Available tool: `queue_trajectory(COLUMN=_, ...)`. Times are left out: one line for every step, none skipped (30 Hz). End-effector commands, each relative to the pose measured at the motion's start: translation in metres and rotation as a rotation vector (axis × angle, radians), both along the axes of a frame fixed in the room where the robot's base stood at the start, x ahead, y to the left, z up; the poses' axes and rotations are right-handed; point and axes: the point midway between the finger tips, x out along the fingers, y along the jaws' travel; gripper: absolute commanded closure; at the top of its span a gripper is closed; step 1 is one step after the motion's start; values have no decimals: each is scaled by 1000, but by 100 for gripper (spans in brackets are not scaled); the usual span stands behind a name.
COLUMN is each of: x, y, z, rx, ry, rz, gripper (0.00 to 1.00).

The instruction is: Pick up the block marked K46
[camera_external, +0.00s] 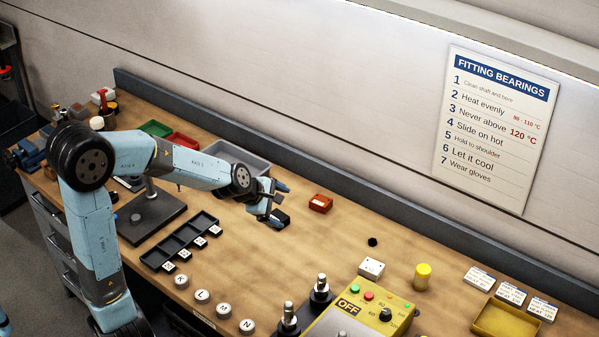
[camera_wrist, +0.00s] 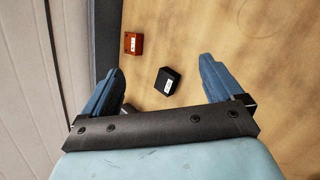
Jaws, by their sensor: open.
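Three blocks are on the wooden bench, and I cannot read K46 on any of them. A black block (camera_external: 281,220) with a small white label lies just beyond my gripper (camera_external: 277,202). In the wrist view this black block (camera_wrist: 165,83) sits between and below the blue fingers of my open, empty gripper (camera_wrist: 162,66). A red-orange block (camera_external: 320,203) with a pale label lies to its right, and it also shows in the wrist view (camera_wrist: 133,42). A white block (camera_external: 371,268) with dark marks lies nearer the yellow control box.
A black slotted tray (camera_external: 180,243) and round lettered pieces (camera_external: 202,296) are at the front. A grey bin (camera_external: 240,155) stands behind my arm. A yellow control box (camera_external: 362,310) and yellow cylinder (camera_external: 423,276) are at right. A raised edge (camera_external: 370,198) runs along the wall.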

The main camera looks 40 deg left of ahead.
Motion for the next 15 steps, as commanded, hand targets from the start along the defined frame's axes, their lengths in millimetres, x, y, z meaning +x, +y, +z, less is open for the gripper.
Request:
queue_trajectory(x=5, y=6, z=4, rx=-55, ry=-11, rz=52, gripper=6)
queue_trajectory(x=8, y=7, z=7, rx=-87, ry=-17, rz=81, gripper=6)
queue_trajectory(x=11, y=10, z=12, rx=-132, ry=-27, rz=123, gripper=6)
queue_trajectory(x=13, y=12, z=15, rx=-166, ry=-35, rz=153, gripper=6)
queue_trajectory(x=16, y=15, z=19, rx=-199, ry=-43, rz=183, gripper=6)
queue_trajectory(x=18, y=18, z=25, rx=-245, ry=-53, rz=224, gripper=6)
queue_trajectory(x=20, y=21, z=30, rx=-279, ry=-62, rz=255, gripper=6)
queue_trajectory(x=22, y=25, z=35, rx=-314, ry=-71, rz=286, gripper=6)
queue_trajectory(x=24, y=29, z=42, rx=-361, ry=-83, rz=325, gripper=6)
queue_trajectory(x=26, y=32, z=48, rx=-396, ry=-93, rz=356, gripper=6)
queue_trajectory(x=27, y=35, z=53, rx=-432, ry=-102, rz=385, gripper=6)
queue_trajectory(x=28, y=40, z=62, rx=-476, ry=-116, rz=423, gripper=6)
queue_trajectory(x=29, y=43, z=67, rx=-507, ry=-124, rz=448, gripper=6)
queue_trajectory(x=29, y=46, z=73, rx=-537, ry=-133, rz=472, gripper=6)
queue_trajectory(x=30, y=50, z=79, rx=-570, ry=-143, rz=499, gripper=6)
